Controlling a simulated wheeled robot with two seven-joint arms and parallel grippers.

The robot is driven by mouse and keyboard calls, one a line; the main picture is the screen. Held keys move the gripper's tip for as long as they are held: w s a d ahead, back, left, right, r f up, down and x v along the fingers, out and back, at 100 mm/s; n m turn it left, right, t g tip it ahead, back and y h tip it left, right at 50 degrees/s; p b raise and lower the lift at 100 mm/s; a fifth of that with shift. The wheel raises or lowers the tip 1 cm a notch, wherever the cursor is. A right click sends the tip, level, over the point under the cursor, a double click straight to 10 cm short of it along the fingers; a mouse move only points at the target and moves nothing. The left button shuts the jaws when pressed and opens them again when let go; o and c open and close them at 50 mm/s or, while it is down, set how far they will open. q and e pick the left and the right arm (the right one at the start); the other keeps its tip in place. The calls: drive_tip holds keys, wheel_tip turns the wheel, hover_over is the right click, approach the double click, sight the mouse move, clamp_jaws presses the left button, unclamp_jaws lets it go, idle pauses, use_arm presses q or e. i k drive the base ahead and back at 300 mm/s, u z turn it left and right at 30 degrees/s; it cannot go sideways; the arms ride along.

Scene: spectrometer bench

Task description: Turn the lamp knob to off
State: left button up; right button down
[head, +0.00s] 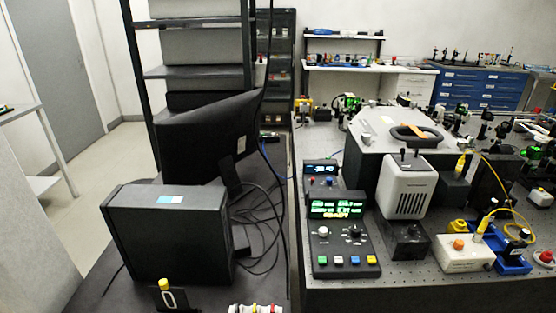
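A dark control box (341,242) stands near the front left of the optical bench, with a lit green text display (336,208). A white knob (323,231) and a black knob (355,232) sit below the display, above a row of coloured buttons. A white vented housing (403,187) stands to its right, with a small black box (409,241) in front. I cannot read the knob labels, so I cannot tell which knob is the lamp's or its setting. Neither of my grippers is in view.
A black computer case (168,233) and a monitor (208,135) stand on the left desk, with loose cables (262,215) beside them. A white box with an orange knob (464,252) and blue holders are at the bench's right. A narrow bare strip (400,297) runs along the bench front.

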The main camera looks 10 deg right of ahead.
sight(459, 244)
drive_tip(key=z, duration=0.4)
drive_tip(key=k, duration=0.6)
drive_tip(key=z, duration=0.85)
drive_tip(key=i, duration=0.25)
drive_tip(key=u, duration=0.15)
